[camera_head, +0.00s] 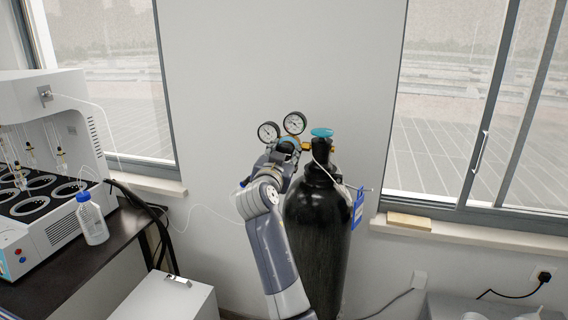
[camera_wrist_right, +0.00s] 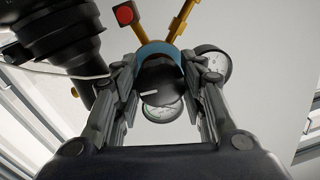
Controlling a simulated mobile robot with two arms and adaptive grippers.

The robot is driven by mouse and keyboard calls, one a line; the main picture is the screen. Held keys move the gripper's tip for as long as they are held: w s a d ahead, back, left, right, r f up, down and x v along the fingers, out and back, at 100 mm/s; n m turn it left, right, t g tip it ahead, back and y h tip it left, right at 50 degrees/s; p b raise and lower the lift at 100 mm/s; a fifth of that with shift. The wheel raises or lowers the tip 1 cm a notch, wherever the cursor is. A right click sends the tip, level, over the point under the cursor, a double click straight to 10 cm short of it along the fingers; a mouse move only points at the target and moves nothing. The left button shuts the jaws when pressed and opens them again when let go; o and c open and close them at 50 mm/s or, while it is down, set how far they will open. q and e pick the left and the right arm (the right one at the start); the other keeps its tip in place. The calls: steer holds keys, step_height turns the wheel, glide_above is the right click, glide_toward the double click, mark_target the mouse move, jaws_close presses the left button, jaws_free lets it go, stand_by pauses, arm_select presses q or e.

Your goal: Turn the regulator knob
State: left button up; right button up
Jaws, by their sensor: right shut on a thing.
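The regulator knob (camera_wrist_right: 162,82) is dark with a blue ring behind it and a small white mark on its face. In the right wrist view it sits between the two fingers of my right gripper (camera_wrist_right: 163,92), which is shut on it. In the head view my right gripper (camera_head: 284,150) reaches the regulator from the left of the cylinder, and the knob is mostly hidden behind it. Two round gauges stand above, a left gauge (camera_head: 268,132) and a right gauge (camera_head: 294,123). My left gripper is in neither view.
The black gas cylinder (camera_head: 318,230) stands against the wall, with a teal valve handwheel (camera_head: 322,132) on top and a blue tag (camera_head: 357,207) at its side. A white distiller (camera_head: 60,170) and a bottle (camera_head: 92,219) stand on the dark table at left.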

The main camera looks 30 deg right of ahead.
steer(key=o, duration=1.1)
steer(key=v, duration=0.7)
steer(key=shift+s+a, duration=0.15)
steer(key=shift+a, duration=0.05)
